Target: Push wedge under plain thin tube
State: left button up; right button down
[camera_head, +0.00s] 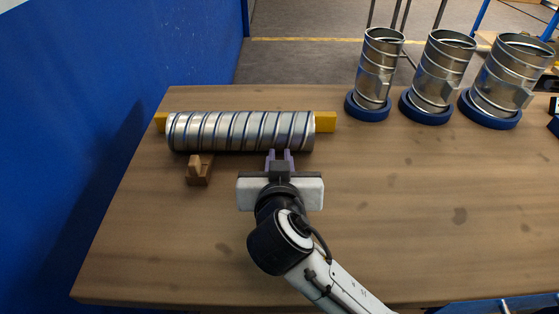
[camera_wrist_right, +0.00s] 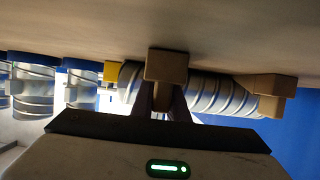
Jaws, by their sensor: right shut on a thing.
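A silver spiral-seamed tube (camera_head: 240,132) lies on its side across the table's far left part. It also shows in the right wrist view (camera_wrist_right: 215,95), which is upside down. My right gripper (camera_head: 280,158) is at the near side of the tube's right half. In the right wrist view the gripper (camera_wrist_right: 163,98) is shut on a brown wooden wedge (camera_wrist_right: 166,65); its fingers hide this wedge in the head view. Another wooden wedge (camera_head: 199,170) sits at the near side of the tube's left end. Exact contact between held wedge and tube cannot be told. My left gripper is not in view.
A yellow bar (camera_head: 325,122) shows past both ends of the tube. Three upright silver ducts (camera_head: 378,70) of differing width stand in blue bases (camera_head: 427,108) at the back right. The wooden table (camera_head: 420,220) is clear in the middle and front. A blue wall (camera_head: 110,110) is on the left.

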jog(key=c, duration=1.6)
grip_release()
jog(key=shift+c, duration=0.2)
jog(key=shift+s, duration=0.1)
